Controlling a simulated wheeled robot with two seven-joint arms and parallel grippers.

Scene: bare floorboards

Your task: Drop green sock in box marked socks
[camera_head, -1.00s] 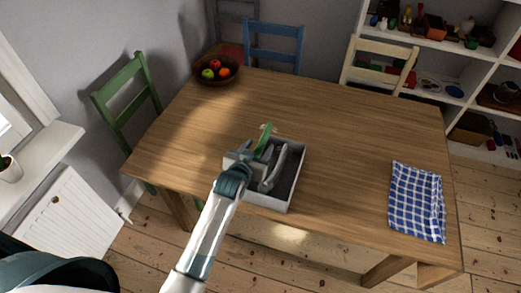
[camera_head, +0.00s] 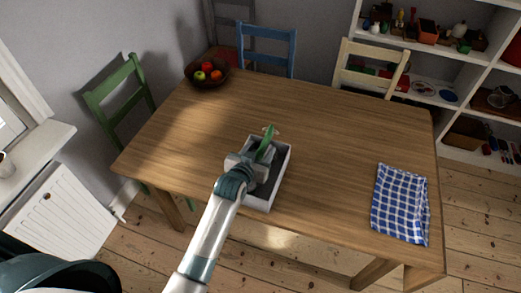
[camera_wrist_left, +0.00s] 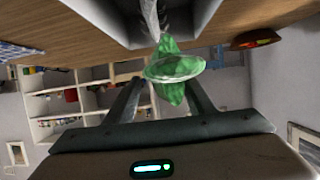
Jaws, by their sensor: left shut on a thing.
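The green sock (camera_head: 266,145) is pinched in my left gripper (camera_head: 260,160), above the far part of a grey-white open box (camera_head: 258,204) on the table. In the left wrist view the green sock (camera_wrist_left: 170,82) hangs between the two fingers, and the grey box (camera_wrist_left: 95,18) is close by at the top. My gripper and wrist hide much of the box's inside in the head view, and I see no marking on it. My right gripper is not in view.
The wooden table (camera_head: 330,140) is mostly clear. A blue checked cloth (camera_head: 401,203) lies at its right and a fruit bowl (camera_head: 207,76) at its far left corner. Green (camera_head: 125,95), blue and cream chairs stand around it. White shelves are at the back right.

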